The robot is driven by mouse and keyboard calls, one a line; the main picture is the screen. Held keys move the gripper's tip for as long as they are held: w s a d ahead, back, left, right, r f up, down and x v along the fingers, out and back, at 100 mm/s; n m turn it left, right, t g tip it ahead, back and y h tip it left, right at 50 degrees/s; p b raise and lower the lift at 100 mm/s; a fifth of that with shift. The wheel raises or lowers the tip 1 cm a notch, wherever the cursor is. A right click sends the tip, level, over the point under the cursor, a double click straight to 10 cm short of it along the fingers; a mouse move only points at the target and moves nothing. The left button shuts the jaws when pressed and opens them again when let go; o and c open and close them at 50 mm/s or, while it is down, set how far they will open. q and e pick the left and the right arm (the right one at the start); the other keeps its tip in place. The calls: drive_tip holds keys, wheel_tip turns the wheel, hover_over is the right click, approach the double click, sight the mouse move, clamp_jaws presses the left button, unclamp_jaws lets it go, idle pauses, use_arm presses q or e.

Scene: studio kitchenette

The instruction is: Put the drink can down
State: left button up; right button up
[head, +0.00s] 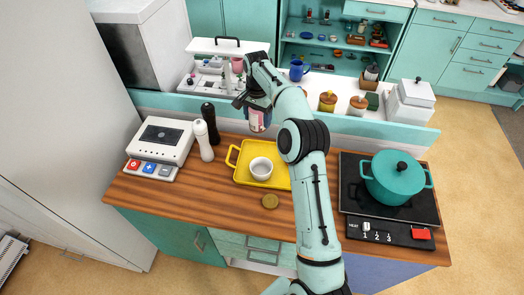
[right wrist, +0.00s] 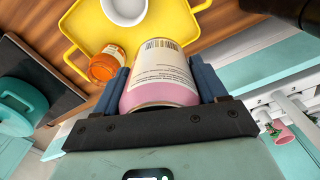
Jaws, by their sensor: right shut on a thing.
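The drink can (head: 257,121), pink and white with a printed label, hangs below my right gripper (head: 256,103) over the back of the wooden counter. In the right wrist view the can (right wrist: 163,62) sits between the two blue-grey fingers of my right gripper (right wrist: 161,88), which is shut on it. The label and barcode face that camera. The yellow tray (head: 241,175) is in front of the can in the head view. My left gripper is not in view.
A white bowl (head: 261,168) stands on the tray; an orange bottle (right wrist: 107,64) shows at the tray in the wrist view. Two mills (head: 204,142), a scale-like device (head: 160,146) and a teal pot (head: 397,176) on the hob flank it. The front-left counter is clear.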

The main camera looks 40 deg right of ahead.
sight(258, 124)
wheel_tip(258, 124, down, 16)
drive_tip(key=shift+w+r, duration=0.1)
drive_tip(key=shift+r, duration=0.15)
drive_tip(key=shift+f, duration=0.1)
drive_tip(key=o, duration=1.3)
drive_tip(key=shift+f, duration=0.1)
wheel_tip(258, 124, up, 12)
drive_tip(key=shift+r, duration=0.2)
drive_tip(key=shift+f, duration=0.1)
